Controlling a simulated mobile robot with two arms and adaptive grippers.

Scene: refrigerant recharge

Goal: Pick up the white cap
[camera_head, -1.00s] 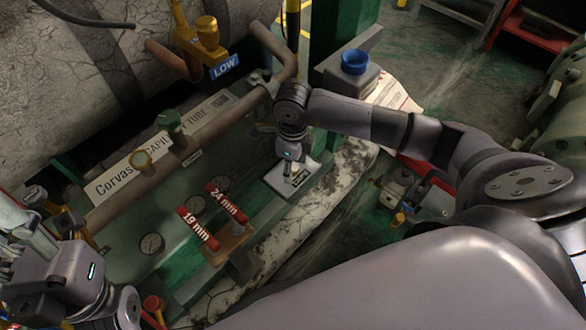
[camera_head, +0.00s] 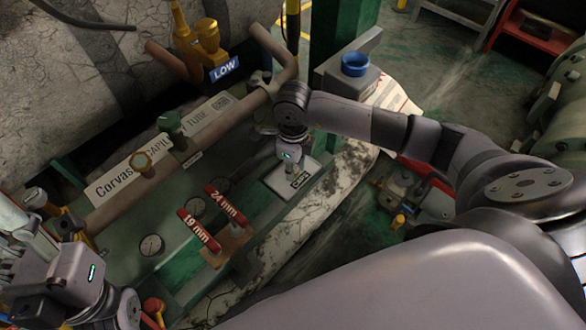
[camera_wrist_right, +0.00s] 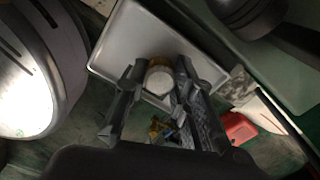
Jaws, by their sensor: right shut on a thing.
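The white cap (camera_wrist_right: 159,80) shows between the two fingers of my right gripper (camera_wrist_right: 157,88) in the right wrist view. The gripper is shut on it. A brass-coloured piece shows just behind the cap; I cannot tell whether it is part of it. In the head view my right gripper (camera_head: 290,166) is over the tray marked CAPS (camera_head: 274,179), and the cap itself cannot be made out there. The tray's pale surface (camera_wrist_right: 122,42) lies beyond the fingers in the wrist view. My left gripper (camera_head: 30,222) is at the left edge, its jaws unclear.
A holder with red 24 mm (camera_head: 225,203) and 19 mm (camera_head: 198,230) tools stands left of the tray. Brown pipes with a green valve knob (camera_head: 170,122) and a brass knob (camera_head: 140,161) run behind. A blue-capped container (camera_head: 355,64) stands at the back right.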

